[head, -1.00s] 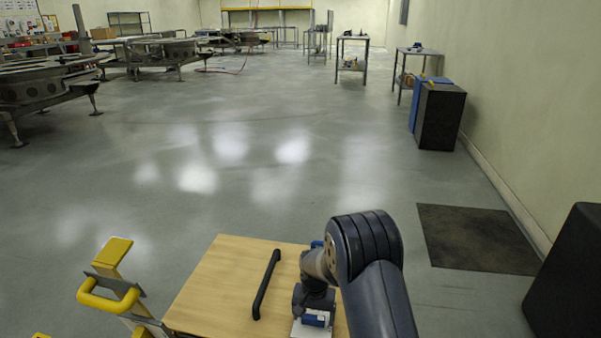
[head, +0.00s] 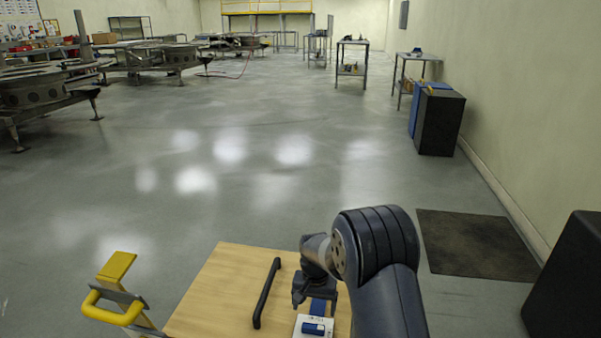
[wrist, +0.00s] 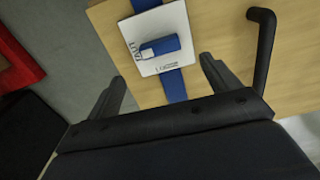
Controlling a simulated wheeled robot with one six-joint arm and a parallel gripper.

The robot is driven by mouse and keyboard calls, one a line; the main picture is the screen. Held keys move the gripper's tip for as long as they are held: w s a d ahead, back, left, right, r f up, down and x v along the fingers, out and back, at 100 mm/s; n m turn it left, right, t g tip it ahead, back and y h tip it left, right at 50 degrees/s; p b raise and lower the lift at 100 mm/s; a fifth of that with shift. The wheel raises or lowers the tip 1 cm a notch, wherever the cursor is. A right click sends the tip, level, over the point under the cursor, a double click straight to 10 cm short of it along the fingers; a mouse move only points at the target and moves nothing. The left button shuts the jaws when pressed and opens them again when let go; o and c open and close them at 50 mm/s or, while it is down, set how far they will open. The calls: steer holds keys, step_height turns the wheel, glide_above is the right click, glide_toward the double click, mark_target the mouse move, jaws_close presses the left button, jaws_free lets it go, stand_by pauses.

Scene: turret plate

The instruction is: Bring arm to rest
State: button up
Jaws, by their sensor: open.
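My gripper (head: 314,297) is at the end of my arm, above the right part of a wooden board (head: 215,290). In the wrist view my gripper (wrist: 160,92) has its two fingers wide apart with nothing between them. A small blue block (head: 313,328) lies on a white labelled card or plate (head: 300,322), just beyond the fingers. In the wrist view the blue block (wrist: 160,47) and the white plate (wrist: 172,62) sit over a blue strip (wrist: 174,86) on the board.
A black bar handle (head: 266,293) is fixed on the board, left of my gripper. A yellow-handled frame (head: 112,312) stands at the left. A black box (head: 575,275) and a dark floor mat (head: 475,246) lie to the right. The floor ahead is open.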

mark_target(313, 327)
step_height(313, 327, down, 9)
steer(key=b, duration=0.3)
steer(key=shift+f, duration=0.1)
steer(key=shift+r+n, duration=0.35)
steer(key=shift+n, duration=0.45)
steer(key=n+b, duration=0.1)
steer(key=n, duration=0.4)
steer(key=shift+b, duration=0.4)
steer(key=n+b, duration=0.2)
steer(key=n, duration=0.3)
steer(key=shift+n, duration=0.4)
step_height(313, 327, up, 10)
steer(key=p, duration=0.3)
steer(key=shift+r, duration=0.2)
steer(key=shift+s, duration=0.1)
